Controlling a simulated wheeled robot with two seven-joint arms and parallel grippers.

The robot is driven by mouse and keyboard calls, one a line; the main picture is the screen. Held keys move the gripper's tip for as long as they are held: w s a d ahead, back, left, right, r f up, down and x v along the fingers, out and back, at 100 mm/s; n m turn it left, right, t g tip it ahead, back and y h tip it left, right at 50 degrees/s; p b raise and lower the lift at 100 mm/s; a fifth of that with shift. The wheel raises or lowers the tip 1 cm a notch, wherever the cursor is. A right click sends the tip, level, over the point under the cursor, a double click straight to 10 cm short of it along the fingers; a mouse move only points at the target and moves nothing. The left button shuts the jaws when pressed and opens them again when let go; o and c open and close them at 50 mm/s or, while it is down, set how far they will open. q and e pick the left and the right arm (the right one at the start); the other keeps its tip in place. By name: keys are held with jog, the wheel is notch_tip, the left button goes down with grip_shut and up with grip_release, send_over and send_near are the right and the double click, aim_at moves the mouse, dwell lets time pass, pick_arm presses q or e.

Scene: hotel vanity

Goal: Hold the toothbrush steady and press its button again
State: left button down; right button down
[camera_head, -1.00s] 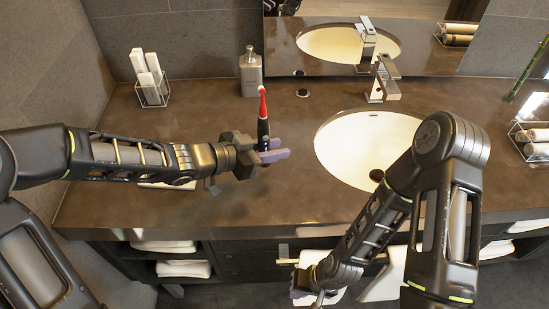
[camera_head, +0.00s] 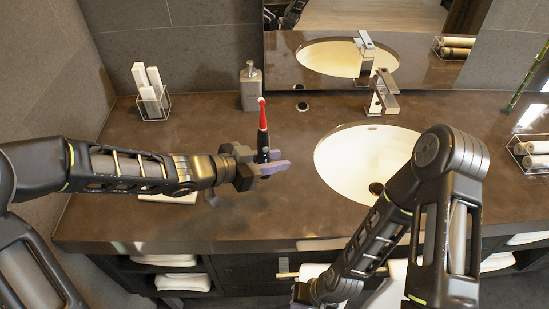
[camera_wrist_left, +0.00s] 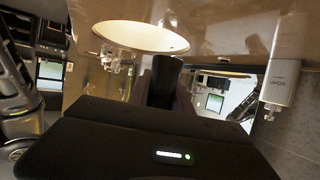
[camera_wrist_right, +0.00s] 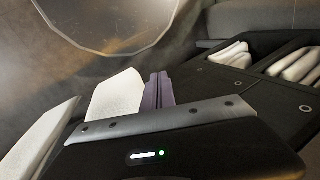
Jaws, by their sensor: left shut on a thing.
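The toothbrush (camera_head: 263,132) has a red upper part and a black handle and stands roughly upright above the counter, left of the sink. My left gripper (camera_head: 272,168) is shut on its lower handle. In the left wrist view the dark handle (camera_wrist_left: 164,80) shows between the fingers. The button cannot be made out in any view. My right gripper is low at the front of the counter, mostly cut off by the bottom edge of the head view. In the right wrist view its purple fingers (camera_wrist_right: 158,92) lie side by side, shut, with nothing visible between them.
The sink (camera_head: 365,160) and faucet (camera_head: 384,95) are right of the toothbrush. A soap dispenser (camera_head: 250,88) stands behind it, and a wire holder (camera_head: 153,105) is at the back left. White towels (camera_head: 182,282) lie on the shelf below. The counter around my left gripper is mostly clear.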

aim_at(275, 193)
pick_arm(q)
jog(key=shift+f, duration=0.1)
dwell(0.3)
jog(key=shift+f+b, duration=3.8)
jog(key=shift+f, duration=1.1)
dwell(0.9)
